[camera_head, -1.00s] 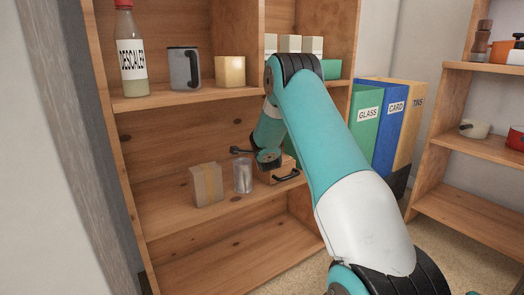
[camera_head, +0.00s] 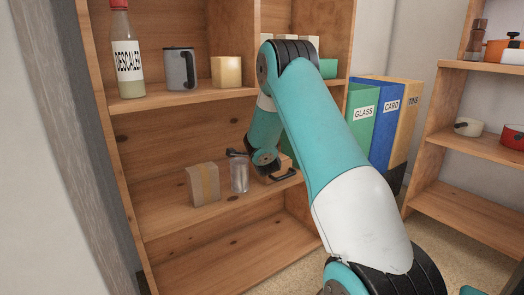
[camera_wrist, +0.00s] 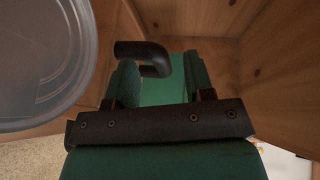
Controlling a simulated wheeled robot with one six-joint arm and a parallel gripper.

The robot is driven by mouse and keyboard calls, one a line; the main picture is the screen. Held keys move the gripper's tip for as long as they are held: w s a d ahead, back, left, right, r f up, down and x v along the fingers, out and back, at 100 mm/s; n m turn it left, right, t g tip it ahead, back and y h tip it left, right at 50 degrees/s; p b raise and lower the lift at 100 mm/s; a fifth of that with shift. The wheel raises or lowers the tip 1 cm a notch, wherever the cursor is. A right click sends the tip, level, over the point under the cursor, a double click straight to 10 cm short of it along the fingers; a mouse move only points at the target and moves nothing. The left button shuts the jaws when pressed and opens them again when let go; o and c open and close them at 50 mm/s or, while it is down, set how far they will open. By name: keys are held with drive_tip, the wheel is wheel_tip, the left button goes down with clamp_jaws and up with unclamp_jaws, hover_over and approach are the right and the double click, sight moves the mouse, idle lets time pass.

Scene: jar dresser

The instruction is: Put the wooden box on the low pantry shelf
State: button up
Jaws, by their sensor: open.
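The wooden box (camera_head: 287,163) appears to be the small wooden piece with a black front handle on the middle board of the left shelf unit, right of a clear jar (camera_head: 240,177). My arm hides much of it. My gripper is low in front of this board, beside the jar; its fingertips are hard to make out in the head view. In the wrist view my gripper (camera_wrist: 163,85) is open, with a black hooked handle (camera_wrist: 145,52) showing at its fingers. I cannot tell whether they touch. Which board is the low pantry shelf is unclear.
A cardboard box (camera_head: 203,185) stands left of the jar. A descaler bottle (camera_head: 127,65), grey mug (camera_head: 179,69) and yellowish block (camera_head: 227,72) are on the board above. The bottom compartment looks clear.

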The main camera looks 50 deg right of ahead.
drive_tip(key=s+a+r+n+g+y, duration=0.15)
drive_tip(key=s+a+n+y, duration=0.3)
drive_tip(key=a, duration=0.75)
drive_tip(key=s+a+r+n+g+y, duration=0.15)
drive_tip(key=s+a+n+y, duration=0.35)
drive_tip(key=a, duration=0.7)
drive_tip(key=s+a+r+n+g+y, duration=0.15)
drive_tip(key=s+a+n, duration=0.25)
drive_tip(key=a+n, duration=0.55)
drive_tip(key=s+a+r+n+g+y, duration=0.1)
drive_tip(key=s+a+n+g, duration=0.2)
drive_tip(key=s+a+n, duration=0.3)
drive_tip(key=s+a+r+n+g+y, duration=0.2)
drive_tip(key=s+a+n+g, duration=0.2)
drive_tip(key=s, duration=0.9)
drive_tip(key=a+n, duration=0.3)
drive_tip(key=a, duration=0.2)
drive_tip(key=shift+s+r+y+b, duration=0.25)
drive_tip(key=shift+s+y+b, duration=0.05)
drive_tip(key=shift+s+b, duration=0.1)
